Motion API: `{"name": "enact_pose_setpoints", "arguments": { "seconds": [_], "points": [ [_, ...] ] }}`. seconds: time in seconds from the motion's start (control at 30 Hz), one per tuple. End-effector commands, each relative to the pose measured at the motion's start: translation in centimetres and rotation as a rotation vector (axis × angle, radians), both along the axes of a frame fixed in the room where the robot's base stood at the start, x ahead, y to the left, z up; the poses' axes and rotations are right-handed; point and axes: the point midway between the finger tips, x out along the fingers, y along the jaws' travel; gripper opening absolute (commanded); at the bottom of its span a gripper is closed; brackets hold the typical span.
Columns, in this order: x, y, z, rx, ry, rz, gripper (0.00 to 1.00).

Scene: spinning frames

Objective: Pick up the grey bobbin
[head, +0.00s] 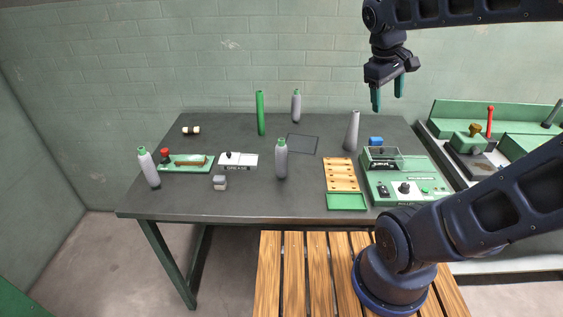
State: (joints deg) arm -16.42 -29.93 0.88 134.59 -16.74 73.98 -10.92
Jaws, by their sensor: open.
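Several upright pieces could be the grey bobbin, and I cannot tell which one is meant. A plain grey tapered tube (352,131) stands at the right back of the table. Light grey bodies with green tops stand at the left edge (149,168), at the centre (281,159) and at the back (296,106). My gripper (388,93) is open and empty, with its teal fingers pointing down. In the picture it is above and right of the tapered tube, apart from everything.
On the dark table (250,205) stand a green tube (260,114), a small grey block (219,183), a wooden rack (341,174), a green tray (347,201) and a green control panel (412,190) with a clear-lidded box (382,158). The front left table surface is clear.

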Motion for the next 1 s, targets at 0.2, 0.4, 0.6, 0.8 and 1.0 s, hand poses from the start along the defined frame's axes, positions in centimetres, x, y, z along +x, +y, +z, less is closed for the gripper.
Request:
{"name": "enact_pose_setpoints", "arguments": {
  "seconds": [0.2, 0.4, 0.6, 0.8, 1.0],
  "points": [
    [2.5, 2.8, -0.1, -0.233, 0.159, 0.263, 0.65],
    [4.7, 6.3, 0.3, -0.461, 0.279, 0.486, 0.65],
    [6.6, 11.1, 0.8, -0.705, 0.377, 0.686, 0.65],
    [7.7, 17.4, 1.3, -0.963, 0.45, 0.857, 0.65],
    [7.4, 24.5, 1.5, -1.221, 0.492, 0.989, 0.65]
  ]
}}
